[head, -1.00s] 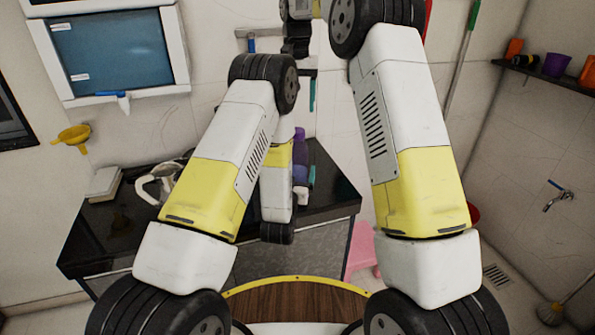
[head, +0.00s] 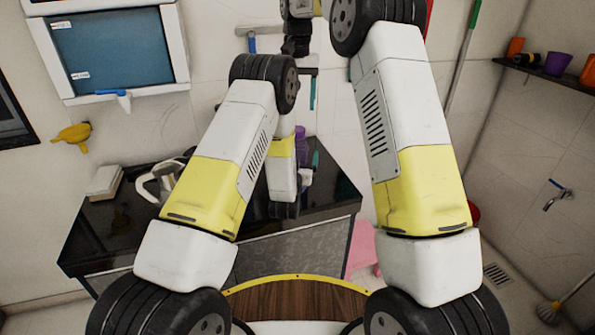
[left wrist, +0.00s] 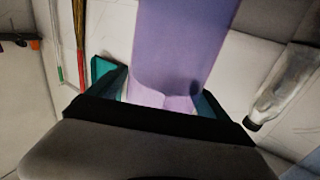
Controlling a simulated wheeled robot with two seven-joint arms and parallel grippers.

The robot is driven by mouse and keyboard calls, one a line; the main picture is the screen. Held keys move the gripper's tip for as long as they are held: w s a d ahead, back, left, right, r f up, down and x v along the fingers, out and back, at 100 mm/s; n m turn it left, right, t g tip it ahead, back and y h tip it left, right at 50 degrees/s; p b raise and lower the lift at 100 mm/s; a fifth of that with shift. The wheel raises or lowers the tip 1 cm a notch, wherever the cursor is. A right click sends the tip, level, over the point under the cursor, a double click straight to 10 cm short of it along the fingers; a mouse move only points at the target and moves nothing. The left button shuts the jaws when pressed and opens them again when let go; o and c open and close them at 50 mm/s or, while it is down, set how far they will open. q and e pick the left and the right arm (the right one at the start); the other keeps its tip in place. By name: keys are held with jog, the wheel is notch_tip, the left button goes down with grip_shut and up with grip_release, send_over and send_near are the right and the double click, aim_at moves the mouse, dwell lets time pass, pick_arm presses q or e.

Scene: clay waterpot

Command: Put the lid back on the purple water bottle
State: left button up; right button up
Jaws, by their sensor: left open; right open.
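The purple water bottle (head: 301,150) stands on the black counter, mostly hidden behind my left arm and gripper in the head view. In the left wrist view its purple body (left wrist: 183,45) is close up, with a paler part at the bottom, between the teal fingers of my left gripper (left wrist: 160,100). The left gripper is open around the bottle; contact cannot be told. In the head view one of its teal fingers (head: 315,160) shows beside the bottle. I cannot make out the lid.
The black counter (head: 110,225) holds a white-handled jug (head: 155,187) and a stack of pale boxes (head: 105,182) at the left. A pink stool (head: 362,250) stands right of the counter. A shelf (head: 550,75) with pots is on the right wall.

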pick_arm(q)
grip_shut()
pick_arm(e)
jog(key=n, duration=0.3)
jog(key=shift+f, duration=0.15)
jog(key=n, duration=0.4)
jog(key=shift+s+f, duration=0.1)
jog(key=shift+f, duration=0.05)
jog(key=n, duration=2)
jog(key=shift+r, duration=0.3)
